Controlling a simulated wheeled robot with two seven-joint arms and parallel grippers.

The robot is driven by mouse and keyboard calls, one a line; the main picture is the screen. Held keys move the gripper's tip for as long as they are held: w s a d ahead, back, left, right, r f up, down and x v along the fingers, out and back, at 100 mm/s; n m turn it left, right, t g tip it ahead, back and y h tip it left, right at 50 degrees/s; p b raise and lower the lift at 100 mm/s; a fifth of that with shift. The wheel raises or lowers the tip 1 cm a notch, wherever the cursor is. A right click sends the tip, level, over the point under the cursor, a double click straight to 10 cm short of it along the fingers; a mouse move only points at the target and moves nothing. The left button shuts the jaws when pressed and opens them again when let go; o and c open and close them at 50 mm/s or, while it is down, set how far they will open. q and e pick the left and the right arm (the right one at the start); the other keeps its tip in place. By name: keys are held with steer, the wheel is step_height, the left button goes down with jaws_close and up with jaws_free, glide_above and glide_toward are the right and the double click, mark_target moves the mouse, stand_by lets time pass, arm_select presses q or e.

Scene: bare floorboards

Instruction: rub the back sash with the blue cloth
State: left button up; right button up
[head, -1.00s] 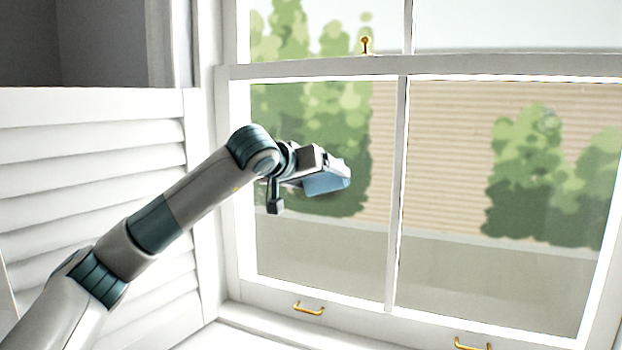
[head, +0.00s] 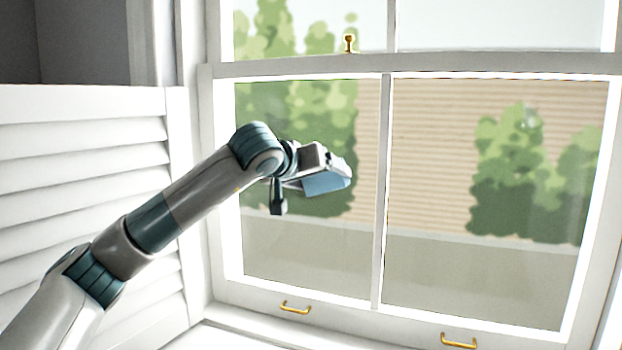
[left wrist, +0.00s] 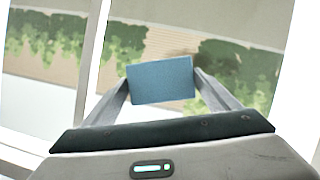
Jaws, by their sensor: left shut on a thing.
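The blue cloth (head: 327,185) is a flat blue piece at the end of my left gripper (head: 335,170). In the left wrist view the cloth (left wrist: 160,82) sits between the two fingers of the left gripper (left wrist: 161,92), which is shut on it. The window has a lower sash (head: 382,200) and an upper sash (head: 391,25), which looks set behind the lower one. The gripper and cloth are in front of the lower sash's left pane; I cannot tell whether the cloth touches the glass. My right gripper is not in view.
White louvred shutters (head: 80,135) stand left of the window, close to my left arm. Two brass handles (head: 295,308) (head: 459,341) are on the bottom rail, above a white sill. The right pane's front is clear.

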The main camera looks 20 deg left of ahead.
mark_target(309, 188)
arm_select(q)
steer(key=shift+d, duration=0.4)
steer(key=shift+a+f+b, duration=0.1)
steer(key=shift+f+b, duration=0.95)
steer(key=shift+f, duration=0.3)
steer(key=shift+a, duration=1.8)
steer(key=shift+w+a+r, duration=0.1)
steer(key=shift+w+a, duration=0.05)
steer(key=shift+a, duration=1.65)
